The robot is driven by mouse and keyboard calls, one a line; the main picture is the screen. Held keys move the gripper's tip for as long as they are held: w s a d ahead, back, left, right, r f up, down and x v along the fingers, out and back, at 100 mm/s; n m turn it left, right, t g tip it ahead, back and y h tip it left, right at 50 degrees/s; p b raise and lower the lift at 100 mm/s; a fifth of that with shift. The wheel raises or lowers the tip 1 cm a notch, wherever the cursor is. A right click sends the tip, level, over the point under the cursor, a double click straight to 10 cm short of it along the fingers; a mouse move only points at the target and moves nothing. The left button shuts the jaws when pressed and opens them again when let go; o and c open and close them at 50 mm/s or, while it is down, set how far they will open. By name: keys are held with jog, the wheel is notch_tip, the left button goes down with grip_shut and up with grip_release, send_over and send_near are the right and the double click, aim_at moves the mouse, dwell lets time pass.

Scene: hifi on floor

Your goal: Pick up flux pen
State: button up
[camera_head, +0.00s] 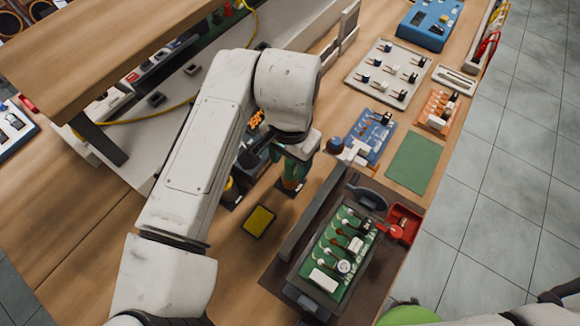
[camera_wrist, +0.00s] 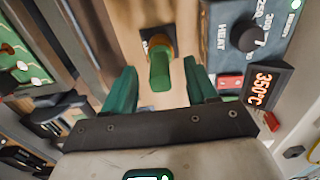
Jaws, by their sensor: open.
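An upright pen-like thing with a green body and an orange-brown collar, which looks like the flux pen (camera_wrist: 160,72), stands on a small dark square base (camera_wrist: 157,40) in the wrist view. My gripper (camera_wrist: 159,66) is open, with one green finger on each side of the pen and a visible gap to both. In the head view my gripper (camera_head: 292,180) points down at the bench beside the board fixture. There the pen is hard to tell from my green fingers.
A soldering station with a 350°C display (camera_wrist: 265,83) stands close at the right in the wrist view. A dark fixture holding a green circuit board (camera_head: 335,250) lies right of my gripper. A yellow sponge pad (camera_head: 258,221) lies in front. A green mat (camera_head: 412,162) is farther right.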

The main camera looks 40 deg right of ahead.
jog(key=shift+f, duration=1.45)
jog(key=shift+c, duration=0.2)
jog(key=c, duration=1)
notch_tip(320, 180, up, 10)
jog(key=shift+r, duration=0.1)
